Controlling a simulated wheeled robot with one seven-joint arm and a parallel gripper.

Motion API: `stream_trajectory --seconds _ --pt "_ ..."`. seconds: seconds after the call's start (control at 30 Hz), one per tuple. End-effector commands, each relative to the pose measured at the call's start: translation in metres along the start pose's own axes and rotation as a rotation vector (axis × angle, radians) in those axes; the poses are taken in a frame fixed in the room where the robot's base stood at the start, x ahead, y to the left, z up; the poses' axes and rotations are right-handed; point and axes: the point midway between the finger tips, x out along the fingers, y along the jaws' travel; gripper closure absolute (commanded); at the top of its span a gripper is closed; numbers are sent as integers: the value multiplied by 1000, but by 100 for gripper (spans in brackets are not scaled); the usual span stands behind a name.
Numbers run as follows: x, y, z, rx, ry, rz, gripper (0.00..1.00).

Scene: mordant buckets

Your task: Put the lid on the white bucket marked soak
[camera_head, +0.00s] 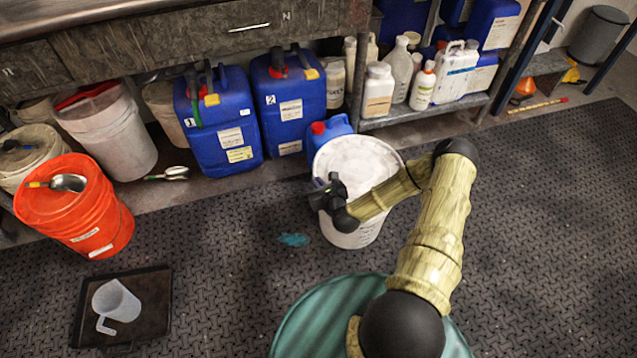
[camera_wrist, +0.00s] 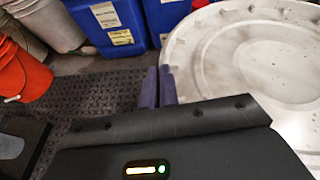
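A white bucket (camera_head: 352,238) stands on the dark floor mat in the middle of the head view; I cannot read a mark on it. A round white lid (camera_head: 362,156) with grey smears covers its top; I cannot tell whether it is seated or slightly above the rim. The lid also fills the right of the wrist view (camera_wrist: 245,50). My gripper (camera_head: 328,194) is at the lid's left edge. In the wrist view its two purple fingers (camera_wrist: 158,86) are close together at the lid's rim and seem to pinch it; the contact is partly hidden.
Blue canisters (camera_head: 216,120) and a small blue jug (camera_head: 328,132) stand behind the bucket, near a bottle shelf (camera_head: 425,112). An orange bucket (camera_head: 75,215), another white bucket (camera_head: 115,135) and a black tray (camera_head: 150,290) with a jug are left. A green drum top (camera_head: 310,320) is in front. Mat at right is clear.

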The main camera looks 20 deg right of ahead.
Motion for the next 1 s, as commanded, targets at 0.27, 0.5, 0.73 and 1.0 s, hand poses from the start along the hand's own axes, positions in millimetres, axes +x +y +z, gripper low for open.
stream_trajectory --seconds 0.27,0.5,0.73,1.0 --pt "2 0 -5 -1 -1 0 100" --pt "4 0 -10 -1 -1 0 100" --pt "5 1 -12 -1 -2 0 88" --pt "5 1 -12 -1 -1 0 72"
